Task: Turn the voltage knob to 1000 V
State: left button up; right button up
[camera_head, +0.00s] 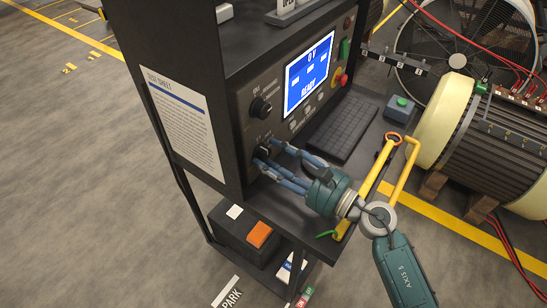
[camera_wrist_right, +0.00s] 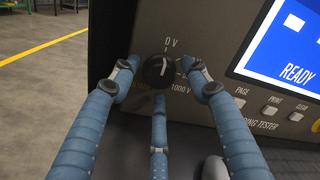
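The screen (camera_head: 309,72) reads "0 V" and "READY". My right gripper (camera_head: 266,158) is at the panel with its blue fingers spread around the knob: one on each side and one below (camera_wrist_right: 158,115). It looks open, with gaps to the knob. My left gripper is not in view.
An upper knob (camera_head: 261,108) sits above on the same panel. A red button (camera_head: 341,78) is right of the screen. A motor (camera_head: 490,140) stands at right.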

jog(key=c, duration=0.9)
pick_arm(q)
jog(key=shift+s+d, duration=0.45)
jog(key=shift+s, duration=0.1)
pick_arm(e)
jog(key=shift+c, duration=0.3)
